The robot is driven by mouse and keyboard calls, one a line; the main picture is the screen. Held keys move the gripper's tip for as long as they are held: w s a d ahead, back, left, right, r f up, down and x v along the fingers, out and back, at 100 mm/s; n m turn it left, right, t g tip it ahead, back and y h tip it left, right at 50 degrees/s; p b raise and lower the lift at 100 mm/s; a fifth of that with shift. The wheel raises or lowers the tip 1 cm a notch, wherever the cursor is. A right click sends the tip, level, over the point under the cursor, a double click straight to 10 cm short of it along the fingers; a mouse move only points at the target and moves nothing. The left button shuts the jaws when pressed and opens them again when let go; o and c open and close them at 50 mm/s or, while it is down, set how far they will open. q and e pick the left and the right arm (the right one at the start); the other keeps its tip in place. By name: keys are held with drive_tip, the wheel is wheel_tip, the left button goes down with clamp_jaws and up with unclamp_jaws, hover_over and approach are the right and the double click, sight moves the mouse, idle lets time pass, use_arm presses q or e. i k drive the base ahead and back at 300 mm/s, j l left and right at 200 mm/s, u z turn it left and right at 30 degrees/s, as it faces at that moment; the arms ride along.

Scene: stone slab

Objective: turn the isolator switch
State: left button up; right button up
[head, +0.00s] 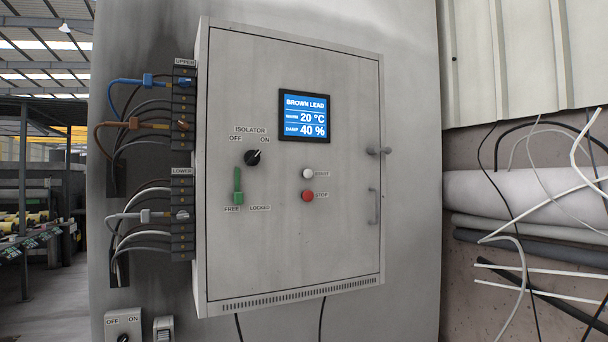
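The isolator switch (252,157) is a black rotary knob on the grey cabinet door, under the label ISOLATOR with OFF at left and ON at right. Its pointer is tilted to the upper right, towards ON. Below it a green lever (238,185) stands upright above the label FREE; LOCKED is written to its right. The grey cabinet (295,240) has its door shut. A blue display (304,115) on the door reads BROWN LEAD, 20 °C and DAMP 40 %. Neither of my grippers is in view.
An upper terminal block (184,85) with blue and brown leads and a lower block (182,240) with a grey lead line the cabinet's left side. A white button (308,173), red STOP button (308,196) and door handle (374,206) sit right. Loose cables hang far right.

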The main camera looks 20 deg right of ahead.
sight(252, 158)
drive_tip(key=i+l, duration=0.3)
drive_tip(key=l, duration=0.15)
drive_tip(key=i+l, duration=0.25)
drive_tip(key=l, duration=0.2)
drive_tip(key=i+l, duration=0.3)
drive_tip(key=l, duration=0.15)
drive_tip(key=i+l, duration=0.25)
drive_tip(key=l, duration=0.2)
